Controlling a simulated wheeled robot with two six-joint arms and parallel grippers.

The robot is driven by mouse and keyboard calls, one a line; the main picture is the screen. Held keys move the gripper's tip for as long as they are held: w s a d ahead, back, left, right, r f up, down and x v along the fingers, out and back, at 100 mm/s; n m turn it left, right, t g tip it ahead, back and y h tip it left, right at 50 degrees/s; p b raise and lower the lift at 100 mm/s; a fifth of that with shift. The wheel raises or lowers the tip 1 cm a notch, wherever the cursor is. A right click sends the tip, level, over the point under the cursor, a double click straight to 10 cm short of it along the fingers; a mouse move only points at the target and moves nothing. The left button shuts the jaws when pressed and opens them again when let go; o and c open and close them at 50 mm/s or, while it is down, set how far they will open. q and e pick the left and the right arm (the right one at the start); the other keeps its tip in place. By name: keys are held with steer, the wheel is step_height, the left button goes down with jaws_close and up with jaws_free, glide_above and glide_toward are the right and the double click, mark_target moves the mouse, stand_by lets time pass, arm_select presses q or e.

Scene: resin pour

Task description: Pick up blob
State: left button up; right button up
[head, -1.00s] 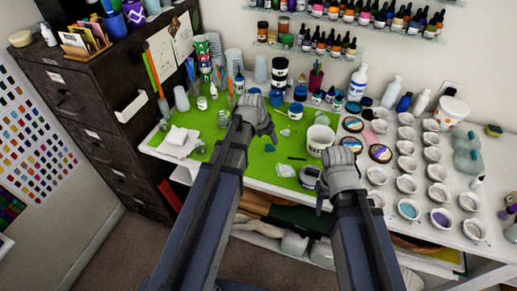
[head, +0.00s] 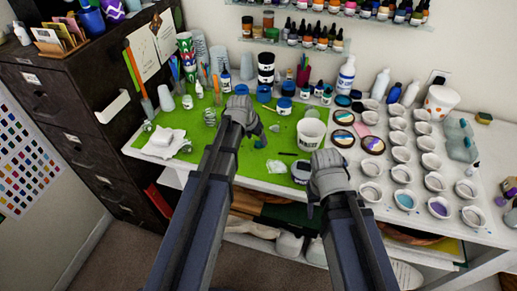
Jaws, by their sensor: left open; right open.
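A small teal blob (head: 260,142) lies on the green mat (head: 225,160), just below my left gripper in the picture. Clear, pale lumps also lie on the mat, one right of the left gripper (head: 275,128) and one nearer the front edge (head: 275,167). I cannot tell for certain which one is the blob. My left gripper (head: 243,113) is open and empty over the mat. My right gripper (head: 327,176) is open and empty at the table's front edge, beside a small dark-labelled jar (head: 301,172). The arms hide part of the mat.
A white tub (head: 310,134) stands between the grippers, slightly farther back. Several small white cups (head: 401,155) fill the table's right side. Bottles and jars (head: 265,72) line the back. A folded white cloth (head: 165,141) lies at the left. The mat's left half is mostly clear.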

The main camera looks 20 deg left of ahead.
arm_select(q)
steer(key=shift+b+x, duration=0.65)
steer(key=shift+x, duration=0.5)
jaws_close()
